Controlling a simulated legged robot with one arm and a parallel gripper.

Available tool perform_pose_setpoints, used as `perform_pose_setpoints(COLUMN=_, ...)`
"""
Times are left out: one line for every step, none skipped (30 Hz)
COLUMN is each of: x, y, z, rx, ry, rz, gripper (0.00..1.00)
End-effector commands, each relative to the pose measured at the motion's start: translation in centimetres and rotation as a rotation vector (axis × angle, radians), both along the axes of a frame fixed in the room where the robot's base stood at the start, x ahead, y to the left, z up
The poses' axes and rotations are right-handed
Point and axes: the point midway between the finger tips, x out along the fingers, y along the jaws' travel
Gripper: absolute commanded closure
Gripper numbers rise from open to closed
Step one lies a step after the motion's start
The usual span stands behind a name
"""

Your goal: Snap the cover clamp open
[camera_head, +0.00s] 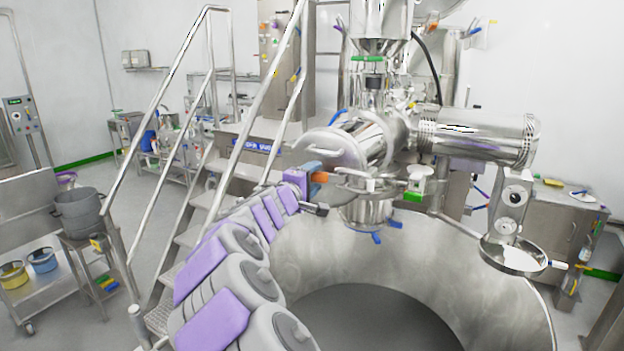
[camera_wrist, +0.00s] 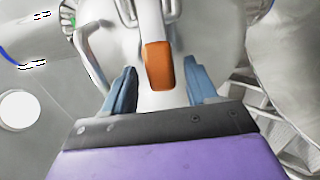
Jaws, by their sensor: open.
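The cover (camera_head: 322,142) is a round steel lid with a bar handle on the front of the horizontal steel cylinder. An orange-tipped clamp lever (camera_head: 320,177) sits at its lower edge. In the wrist view, the orange grip of the clamp lever (camera_wrist: 159,66) points toward me in front of the pale cover (camera_wrist: 208,30). My gripper (camera_head: 312,173) reaches up to it from the lower left. Its two blue fingers (camera_wrist: 159,80) are open, one on each side of the orange grip, with visible gaps. The clamp's catch is hard to make out.
A large open steel vessel (camera_head: 490,300) lies below the cylinder, right of my arm. Steel stairs with handrails (camera_head: 205,185) stand close on the left. A round steel dish (camera_head: 513,258) hangs at the right. A cart with buckets (camera_head: 45,290) stands far left.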

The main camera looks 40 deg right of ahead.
Motion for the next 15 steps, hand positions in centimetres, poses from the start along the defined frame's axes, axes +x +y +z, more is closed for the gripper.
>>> perform_pose_setpoints(x=0.04, y=-0.64, z=-0.20, rx=0.004, ry=0.001, rz=-0.003, gripper=0.43)
perform_pose_setpoints(x=0.07, y=-0.80, z=-0.22, rx=0.004, ry=0.001, rz=-0.003, gripper=0.43)
perform_pose_setpoints(x=0.11, y=-0.88, z=-0.20, rx=0.003, ry=0.001, rz=-0.003, gripper=0.43)
perform_pose_setpoints(x=0.12, y=-0.84, z=-0.17, rx=0.001, ry=0.002, rz=-0.003, gripper=0.43)
perform_pose_setpoints(x=0.14, y=-0.72, z=-0.12, rx=0.001, ry=0.001, rz=-0.003, gripper=0.43)
perform_pose_setpoints(x=0.17, y=-0.50, z=-0.06, rx=0.000, ry=0.001, rz=-0.003, gripper=0.43)
perform_pose_setpoints(x=0.17, y=-0.34, z=0.00, rx=-0.003, ry=0.001, rz=-0.004, gripper=0.43)
perform_pose_setpoints(x=0.17, y=-0.22, z=0.04, rx=-0.004, ry=0.001, rz=-0.004, gripper=0.43)
perform_pose_setpoints(x=0.17, y=-0.18, z=0.05, rx=-0.004, ry=0.001, rz=-0.005, gripper=0.43)
perform_pose_setpoints(x=0.17, y=-0.14, z=0.07, rx=-0.004, ry=0.000, rz=-0.005, gripper=0.43)
perform_pose_setpoints(x=0.16, y=-0.07, z=0.10, rx=-0.004, ry=0.000, rz=-0.004, gripper=0.43)
perform_pose_setpoints(x=0.15, y=0.01, z=0.14, rx=-0.005, ry=0.000, rz=-0.004, gripper=0.44)
perform_pose_setpoints(x=0.13, y=0.05, z=0.16, rx=-0.005, ry=0.000, rz=-0.004, gripper=0.47)
perform_pose_setpoints(x=0.12, y=0.05, z=0.17, rx=-0.005, ry=0.000, rz=-0.004, gripper=0.50)
perform_pose_setpoints(x=0.12, y=0.03, z=0.17, rx=-0.005, ry=0.000, rz=-0.004, gripper=0.54)
